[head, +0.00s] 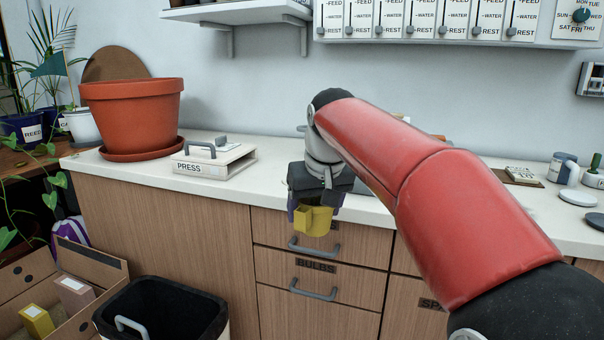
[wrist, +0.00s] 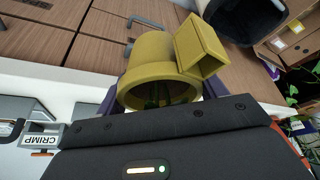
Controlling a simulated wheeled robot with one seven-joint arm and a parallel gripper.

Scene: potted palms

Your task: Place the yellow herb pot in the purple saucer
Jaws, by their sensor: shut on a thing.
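My gripper (head: 316,208) is in front of the counter edge, above the drawer fronts. It is shut on the yellow herb pot (head: 314,222), with a purple finger on each side. In the wrist view the yellow pot (wrist: 150,62) shows its round rim, something green inside, and a square box-like part on its side. The pot is held in the air, clear of the counter. I cannot make out the purple saucer in either view.
The white counter (head: 230,192) holds a large terracotta pot (head: 131,112) and a press (head: 212,160). My arm hides part of the counter's middle. Below left are a black bin (head: 165,305) and a cardboard box (head: 92,262). Several small items stand at the right.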

